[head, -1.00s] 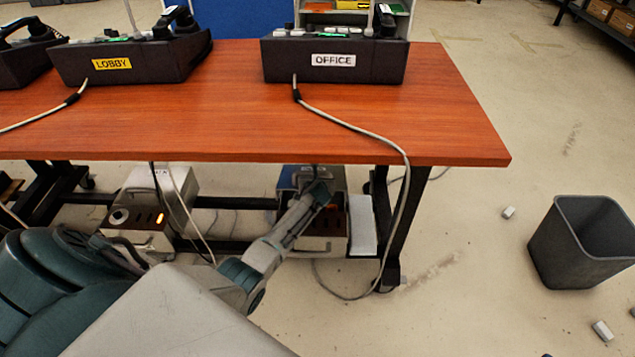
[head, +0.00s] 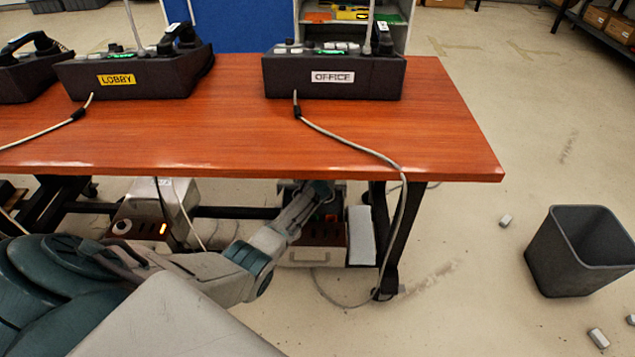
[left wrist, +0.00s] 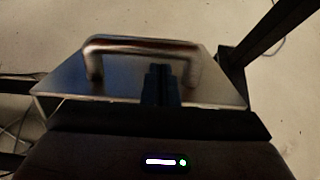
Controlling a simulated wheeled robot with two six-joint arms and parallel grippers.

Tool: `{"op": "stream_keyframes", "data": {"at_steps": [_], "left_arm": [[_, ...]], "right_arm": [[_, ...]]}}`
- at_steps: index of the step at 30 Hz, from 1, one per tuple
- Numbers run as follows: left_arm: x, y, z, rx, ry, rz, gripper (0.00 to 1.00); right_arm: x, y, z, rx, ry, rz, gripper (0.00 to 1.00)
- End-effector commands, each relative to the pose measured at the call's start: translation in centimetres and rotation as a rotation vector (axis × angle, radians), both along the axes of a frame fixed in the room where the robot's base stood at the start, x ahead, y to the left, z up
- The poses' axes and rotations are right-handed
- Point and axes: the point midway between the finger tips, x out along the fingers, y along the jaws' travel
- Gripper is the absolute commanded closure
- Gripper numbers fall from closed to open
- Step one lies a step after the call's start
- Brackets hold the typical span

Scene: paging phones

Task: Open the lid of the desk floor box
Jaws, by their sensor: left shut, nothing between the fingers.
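The desk floor box (head: 312,258) stands on the floor under the right part of the desk, its top mostly hidden by the desk edge and my left arm in the head view. In the left wrist view a shiny metal lid plate (left wrist: 118,92) carries a raised bar handle (left wrist: 130,43). My left gripper (left wrist: 160,75) is shut and empty, its dark fingers overlapping the plate just below the handle bar, between the handle's legs. I cannot tell whether they touch it or how far the lid is tilted. My right gripper is not in view.
The wooden desk (head: 210,135) is overhead, bearing the OFFICE phone (head: 332,90) and LOBBY phone (head: 120,92). A hanging cable (head: 402,215) runs beside the desk leg (head: 378,245). Another box (head: 145,205) stands left. A grey bin (head: 572,262) stands on open floor right.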

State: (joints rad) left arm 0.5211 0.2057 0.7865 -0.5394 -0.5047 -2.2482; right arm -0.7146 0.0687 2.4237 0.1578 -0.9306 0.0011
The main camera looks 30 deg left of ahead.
Motion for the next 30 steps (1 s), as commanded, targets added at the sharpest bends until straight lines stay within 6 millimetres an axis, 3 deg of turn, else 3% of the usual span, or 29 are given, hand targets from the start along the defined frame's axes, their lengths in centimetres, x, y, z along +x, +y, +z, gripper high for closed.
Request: {"op": "stream_keyframes", "data": {"at_steps": [16, 30], "left_arm": [[4.8, 2.9, 3.1, 0.0, 0.0, 0.001, 1.0], [5.8, 3.6, 3.6, -0.001, 0.001, 0.0, 1.0]], "right_arm": [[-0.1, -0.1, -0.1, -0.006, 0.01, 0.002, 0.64], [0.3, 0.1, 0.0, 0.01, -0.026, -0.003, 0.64]]}}
